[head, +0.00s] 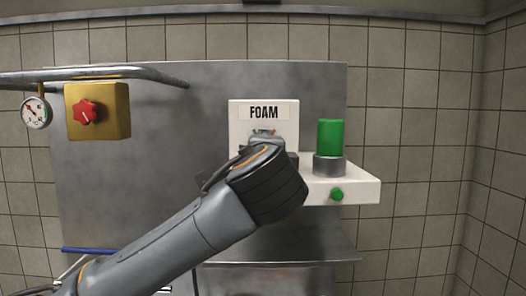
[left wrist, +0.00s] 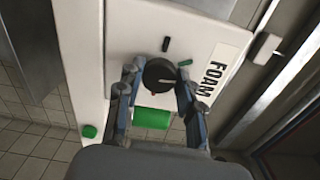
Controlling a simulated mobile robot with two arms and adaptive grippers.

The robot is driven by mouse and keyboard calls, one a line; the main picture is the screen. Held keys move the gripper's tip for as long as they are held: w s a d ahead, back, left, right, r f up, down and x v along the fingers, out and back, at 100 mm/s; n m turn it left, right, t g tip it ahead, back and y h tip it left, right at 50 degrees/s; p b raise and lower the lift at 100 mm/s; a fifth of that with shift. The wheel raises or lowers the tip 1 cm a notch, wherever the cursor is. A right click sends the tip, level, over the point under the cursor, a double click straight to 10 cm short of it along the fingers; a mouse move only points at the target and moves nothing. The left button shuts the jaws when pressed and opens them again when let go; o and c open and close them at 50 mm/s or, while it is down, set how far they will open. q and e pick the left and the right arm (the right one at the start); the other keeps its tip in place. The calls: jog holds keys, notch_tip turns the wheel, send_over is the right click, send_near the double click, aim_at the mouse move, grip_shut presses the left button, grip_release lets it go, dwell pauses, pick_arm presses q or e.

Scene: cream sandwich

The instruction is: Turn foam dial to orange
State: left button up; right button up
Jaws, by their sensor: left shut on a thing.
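The black foam dial (left wrist: 158,76) sits on a white panel (left wrist: 105,25) beside the FOAM label (left wrist: 212,72). My left gripper (left wrist: 160,80) is shut on the dial, with one finger on each side of it. A light pointer line on the dial points toward the lower right in the left wrist view. A green mark (left wrist: 185,63) and a dark mark (left wrist: 166,44) lie near the dial's rim. I cannot make out an orange mark there. In the head view my left arm and gripper hide most of the dial, below the FOAM label (head: 264,113). My right gripper is not in view.
A green cylinder (head: 330,137) stands in a grey collar right of the dial, above a green button (head: 337,194) on the white housing's front. A yellow box with a red knob (head: 87,112) and a gauge (head: 36,111) hang at left.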

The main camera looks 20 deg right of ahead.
pick_arm(q)
jog(key=shift+m+p, duration=0.55)
jog(key=shift+m, duration=3.05)
jog(key=shift+f, duration=0.1)
jog(key=o, duration=1.2)
jog(key=shift+d, duration=0.1)
jog(key=shift+s, duration=0.1)
jog(key=v, duration=1.2)
